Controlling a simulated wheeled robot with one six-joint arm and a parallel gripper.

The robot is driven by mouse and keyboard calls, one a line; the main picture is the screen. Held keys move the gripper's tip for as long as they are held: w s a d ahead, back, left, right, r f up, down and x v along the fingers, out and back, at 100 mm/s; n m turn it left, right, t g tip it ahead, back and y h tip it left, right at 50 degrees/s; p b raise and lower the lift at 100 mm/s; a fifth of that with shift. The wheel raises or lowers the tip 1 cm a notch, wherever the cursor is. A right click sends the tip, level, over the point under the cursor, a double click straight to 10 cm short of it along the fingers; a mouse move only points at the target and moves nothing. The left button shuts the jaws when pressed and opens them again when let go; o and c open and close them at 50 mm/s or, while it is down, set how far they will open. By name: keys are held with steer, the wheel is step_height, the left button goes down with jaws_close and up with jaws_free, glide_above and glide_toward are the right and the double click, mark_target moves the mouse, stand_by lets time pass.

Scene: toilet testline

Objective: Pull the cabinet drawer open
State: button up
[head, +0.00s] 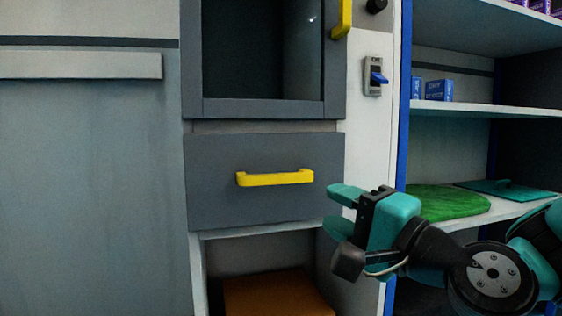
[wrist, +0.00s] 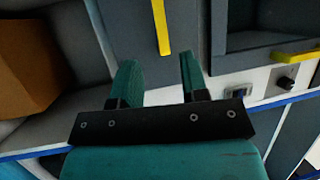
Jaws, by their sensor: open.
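The cabinet drawer (head: 265,205) has a plain dark grey front and looks shut. Its yellow bar handle (head: 275,178) runs level across the upper middle of the front. My gripper (head: 336,209) is open and empty, to the right of the handle and slightly lower, by the drawer's right edge. In the wrist view, which is turned sideways, the handle (wrist: 161,24) lies beyond the two teal fingertips (wrist: 158,72), roughly between their lines. The fingers do not touch the handle.
Above the drawer is a dark-windowed door (head: 263,105) with a yellow handle (head: 342,18). Below is an open space with a brown box (head: 275,295). A blue switch (head: 377,78) is on the white panel. Right shelves hold a green disc (head: 447,203) and blue boxes (head: 438,90).

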mark_target(283, 180)
steer(key=p+x, duration=0.9)
steer(key=x, duration=0.3)
steer(key=shift+w+r+p, duration=0.15)
steer(key=shift+w+p, duration=0.1)
steer(key=shift+p, duration=0.15)
steer(key=shift+w+a, duration=0.25)
steer(key=shift+w, duration=0.15)
jaws_close()
